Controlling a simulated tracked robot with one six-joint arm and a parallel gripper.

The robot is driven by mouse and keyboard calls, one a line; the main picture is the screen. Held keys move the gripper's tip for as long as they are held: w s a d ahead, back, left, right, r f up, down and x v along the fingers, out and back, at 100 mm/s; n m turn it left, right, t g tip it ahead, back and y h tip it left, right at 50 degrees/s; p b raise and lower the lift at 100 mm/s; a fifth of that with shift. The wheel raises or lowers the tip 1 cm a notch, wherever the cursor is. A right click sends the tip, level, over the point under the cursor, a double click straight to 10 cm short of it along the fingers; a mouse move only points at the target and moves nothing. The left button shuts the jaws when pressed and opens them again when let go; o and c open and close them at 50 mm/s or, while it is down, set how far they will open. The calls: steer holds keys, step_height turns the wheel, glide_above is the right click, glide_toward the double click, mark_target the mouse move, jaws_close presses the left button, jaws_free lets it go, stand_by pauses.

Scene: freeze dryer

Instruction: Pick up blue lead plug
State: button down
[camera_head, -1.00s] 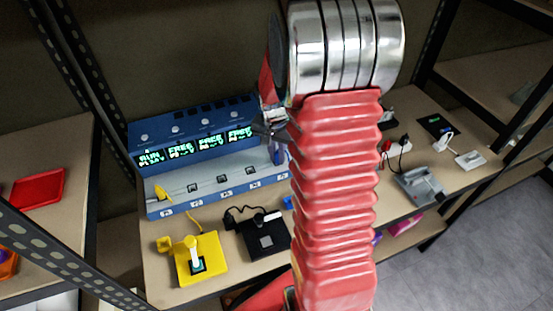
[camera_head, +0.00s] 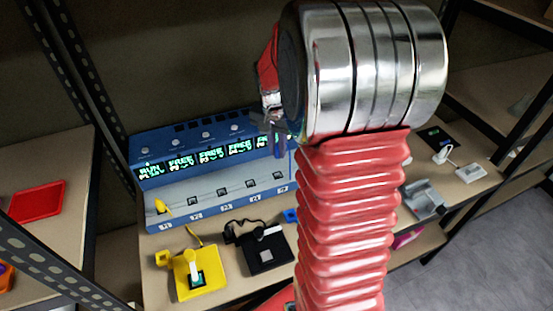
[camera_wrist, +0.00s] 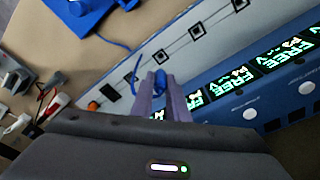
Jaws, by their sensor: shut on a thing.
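The blue lead plug (camera_wrist: 160,78) shows in the wrist view between the two grey-purple fingers of my gripper (camera_wrist: 160,92), which is shut on it. Its thin blue lead (camera_wrist: 136,66) hangs beside the fingers. A blue device (camera_wrist: 76,14) with a blue cord lies on the bench at the top of the wrist view. In the head view my gripper (camera_head: 279,146) is up in front of the blue console's display panel, above its sockets. The plug is too small to make out there, and my arm hides much of the area.
The blue console (camera_head: 165,217) has a row of sockets and lit displays. A yellow plug (camera_head: 162,206) is at its leftmost socket. A yellow device (camera_head: 198,276) and a black device (camera_head: 267,250) stand in front. A grey device (camera_head: 424,200) is right of my arm.

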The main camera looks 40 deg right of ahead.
mark_target(278, 157)
steer(key=shift+r, duration=0.8)
steer(key=shift+f, duration=0.15)
steer(key=shift+f, duration=2.25)
steer(key=shift+s, duration=0.1)
steer(key=s+a, duration=0.2)
steer(key=s, duration=0.4)
steer(key=shift+s+a, duration=0.1)
steer(key=shift+a, duration=0.05)
